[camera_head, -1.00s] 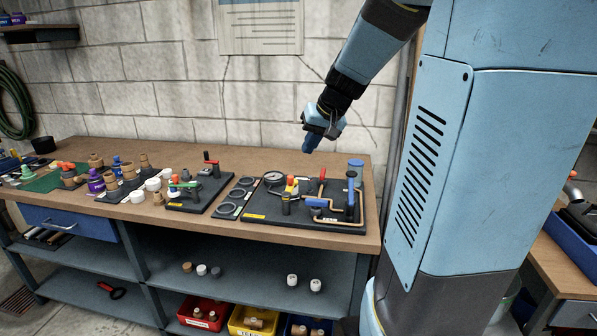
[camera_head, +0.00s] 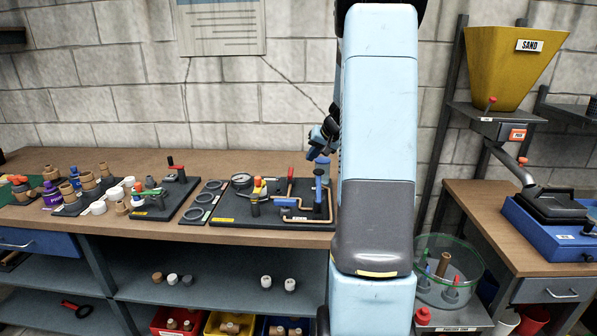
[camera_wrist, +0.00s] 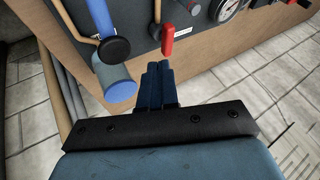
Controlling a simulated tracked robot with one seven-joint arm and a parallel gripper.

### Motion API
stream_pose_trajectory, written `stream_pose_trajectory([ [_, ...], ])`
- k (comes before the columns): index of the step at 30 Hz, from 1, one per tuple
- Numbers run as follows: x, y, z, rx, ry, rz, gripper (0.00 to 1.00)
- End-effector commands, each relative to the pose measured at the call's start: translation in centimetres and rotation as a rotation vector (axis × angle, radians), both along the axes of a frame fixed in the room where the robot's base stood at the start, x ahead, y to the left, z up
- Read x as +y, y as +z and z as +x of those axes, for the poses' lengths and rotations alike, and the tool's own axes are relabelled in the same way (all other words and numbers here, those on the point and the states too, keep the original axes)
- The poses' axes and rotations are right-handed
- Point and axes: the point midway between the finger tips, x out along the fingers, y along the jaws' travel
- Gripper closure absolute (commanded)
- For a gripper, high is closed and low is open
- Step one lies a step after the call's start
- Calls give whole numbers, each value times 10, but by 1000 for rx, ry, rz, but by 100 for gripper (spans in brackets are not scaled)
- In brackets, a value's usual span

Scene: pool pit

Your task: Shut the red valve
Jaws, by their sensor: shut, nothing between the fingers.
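The red valve handle (camera_head: 290,176) stands upright on the black pipe board (camera_head: 230,224) on the bench. In the wrist view the red handle (camera_wrist: 168,42) lies just beyond my fingertips, slightly to their right, and looks apart from them. My gripper (camera_head: 313,154) is shut and empty, above the right part of the board. In the wrist view my dark blue fingers (camera_wrist: 158,70) are together. A blue-capped post (camera_wrist: 121,91) stands close to their left. My arm hides part of the gripper's wrist and the board's right edge in the head view.
A pressure gauge (camera_head: 241,181) and an orange-topped fitting (camera_head: 256,186) stand left of the red handle.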

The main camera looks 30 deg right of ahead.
Motion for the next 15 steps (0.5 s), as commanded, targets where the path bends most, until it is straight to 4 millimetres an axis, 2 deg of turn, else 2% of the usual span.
stream_pose_trajectory([
  [8, 2, -5, 3, 1, 2, 1, 100],
  [15, 8, -32, 22, 3, 3, 1, 100],
])
